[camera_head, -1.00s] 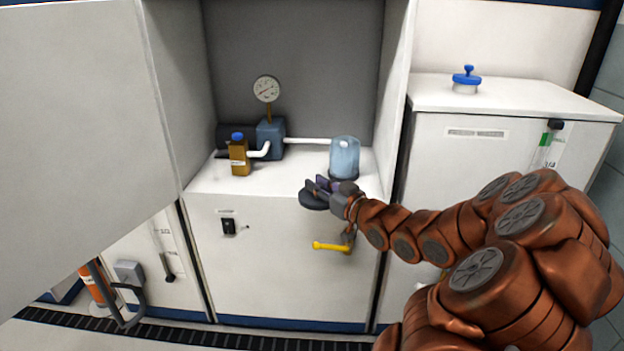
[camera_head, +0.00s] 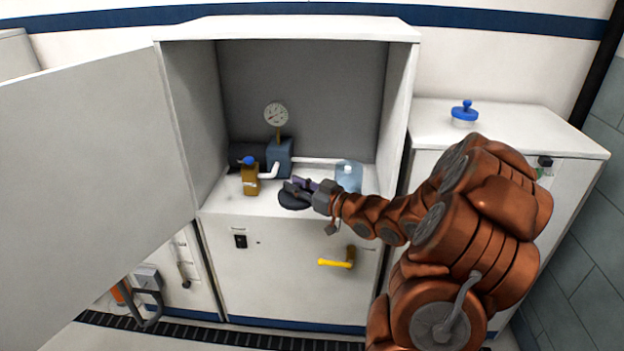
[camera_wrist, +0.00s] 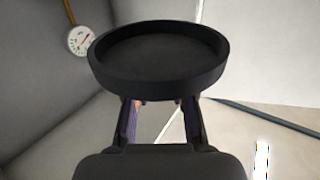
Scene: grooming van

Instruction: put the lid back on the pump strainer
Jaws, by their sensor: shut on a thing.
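The lid is a round black disc (camera_head: 294,195). In the wrist view its hollow, rimmed underside (camera_wrist: 160,62) faces the camera. My gripper (camera_head: 310,187) is shut on the lid and holds it at the front of the open cabinet, near the shelf's front edge. In the wrist view my two fingers (camera_wrist: 160,108) reach up to the lid's near side. The pump strainer, a clear bluish bowl (camera_head: 349,176), stands on the shelf to the right of the lid. My gripper and wrist partly cover its lower part. The lid and the strainer look apart.
A blue pump (camera_head: 279,157) with a pressure gauge (camera_head: 276,114) and a brown bottle with a blue cap (camera_head: 250,178) stand on the shelf's left. The open cabinet door (camera_head: 95,180) fills the left. A yellow valve handle (camera_head: 338,262) sticks out below the shelf.

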